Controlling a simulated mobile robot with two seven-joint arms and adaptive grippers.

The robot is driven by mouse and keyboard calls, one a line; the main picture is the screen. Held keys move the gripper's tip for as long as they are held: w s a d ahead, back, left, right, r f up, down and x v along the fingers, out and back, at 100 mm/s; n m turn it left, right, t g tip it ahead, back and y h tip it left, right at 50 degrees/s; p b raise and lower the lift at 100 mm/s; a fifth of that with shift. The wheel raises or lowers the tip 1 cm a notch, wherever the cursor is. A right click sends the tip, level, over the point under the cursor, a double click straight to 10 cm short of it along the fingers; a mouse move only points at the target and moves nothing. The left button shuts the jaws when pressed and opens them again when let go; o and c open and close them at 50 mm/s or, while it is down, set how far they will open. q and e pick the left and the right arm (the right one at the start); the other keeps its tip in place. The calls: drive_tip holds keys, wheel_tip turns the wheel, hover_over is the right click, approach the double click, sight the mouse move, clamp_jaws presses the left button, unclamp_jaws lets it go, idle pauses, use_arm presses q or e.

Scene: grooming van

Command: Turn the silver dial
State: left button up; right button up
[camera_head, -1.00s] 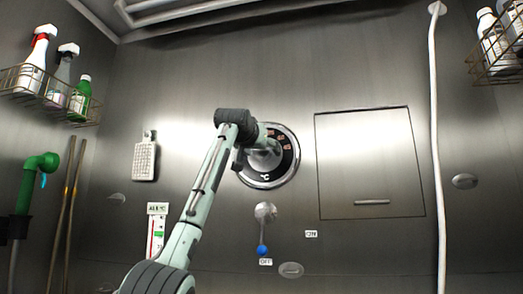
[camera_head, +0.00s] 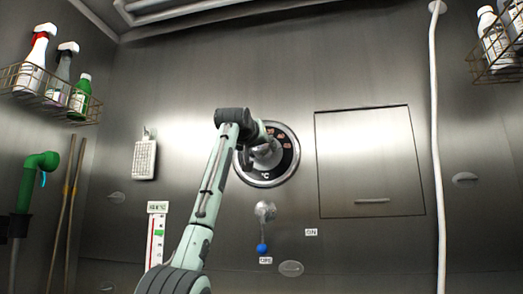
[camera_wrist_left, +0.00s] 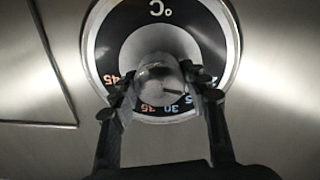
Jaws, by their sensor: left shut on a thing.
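The silver dial (camera_wrist_left: 158,82) is a rounded metal knob at the centre of a round black temperature plate (camera_head: 283,170) marked with °C and orange numbers on the steel wall. In the head view the knob is partly hidden behind my left wrist. My left gripper (camera_wrist_left: 160,98) is shut on the dial, one dark finger on each side of it in the left wrist view. In the head view the left gripper (camera_head: 262,152) reaches the plate from the left, its fingers mostly hidden. My right gripper is not in view.
A square hatch (camera_head: 368,160) is to the right, then a white hose (camera_head: 436,150). A thermometer strip (camera_head: 156,235) and bottle racks flank the wall.

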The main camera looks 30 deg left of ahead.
use_arm(q)
drive_tip(key=o, duration=1.2)
drive_tip(key=shift+c, duration=0.2)
drive_tip(key=v, duration=1.2)
